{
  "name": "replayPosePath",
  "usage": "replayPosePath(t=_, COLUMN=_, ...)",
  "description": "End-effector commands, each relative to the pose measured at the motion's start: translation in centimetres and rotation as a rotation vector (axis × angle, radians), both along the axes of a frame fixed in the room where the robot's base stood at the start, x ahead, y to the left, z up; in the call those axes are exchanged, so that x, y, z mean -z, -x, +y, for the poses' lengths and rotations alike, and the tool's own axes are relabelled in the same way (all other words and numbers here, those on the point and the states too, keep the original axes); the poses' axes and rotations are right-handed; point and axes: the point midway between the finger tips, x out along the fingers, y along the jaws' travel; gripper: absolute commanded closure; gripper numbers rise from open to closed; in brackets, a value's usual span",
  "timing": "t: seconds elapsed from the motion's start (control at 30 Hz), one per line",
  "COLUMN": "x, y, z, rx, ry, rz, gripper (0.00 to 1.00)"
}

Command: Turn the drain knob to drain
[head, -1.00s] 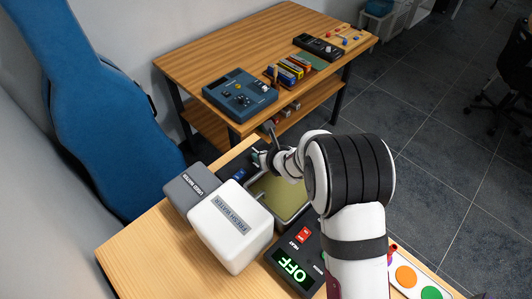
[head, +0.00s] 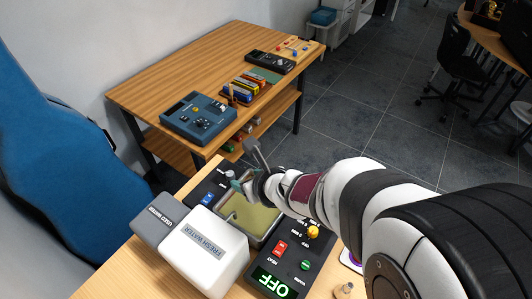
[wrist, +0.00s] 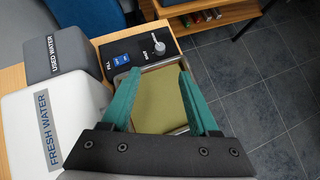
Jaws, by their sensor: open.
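The drain knob is a small pale grey knob (head: 229,174) on a dark panel at the far end of the bath in the head view. It also shows in the wrist view (wrist: 158,46), upright with a small label beside it that I cannot read for sure. My gripper (head: 238,185) is open and empty, with teal fingers over the bath's far end, close to the knob. In the wrist view the fingertips (wrist: 160,71) are spread wide and the knob lies beyond them, roughly between their lines. I see no contact. The knob's exact setting is unclear.
A blue fill switch (wrist: 121,60) sits left of the knob. The white fresh water tank (head: 204,255) and grey used water tank (head: 160,222) stand at left. The olive-floored bath (wrist: 163,98) lies under the gripper. The heat panel (head: 285,262) reads OFF.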

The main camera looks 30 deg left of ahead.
Motion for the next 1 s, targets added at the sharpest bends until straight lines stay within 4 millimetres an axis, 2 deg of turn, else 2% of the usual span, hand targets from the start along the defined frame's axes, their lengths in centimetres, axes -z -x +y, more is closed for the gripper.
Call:
replayPosePath(t=0.27, x=-0.1, y=-0.1, z=0.0, rx=-0.004, ry=-0.003, rz=-0.001, gripper=0.39)
replayPosePath(t=0.4, x=-0.9, y=-2.9, z=0.8, rx=-0.151, ry=-0.045, rz=-0.033, gripper=0.39)
replayPosePath(t=0.47, x=-0.8, y=-3.8, z=0.5, rx=-0.236, ry=-0.044, rz=-0.029, gripper=0.39)
replayPosePath(t=0.63, x=0.3, y=-4.5, z=-0.8, rx=-0.363, ry=-0.002, rz=0.002, gripper=0.39)
replayPosePath(t=0.77, x=2.2, y=-4.4, z=0.9, rx=-0.37, ry=0.002, rz=0.006, gripper=0.39)
replayPosePath(t=1.0, x=7.1, y=-4.7, z=5.9, rx=-0.37, ry=0.001, rz=0.004, gripper=0.39)
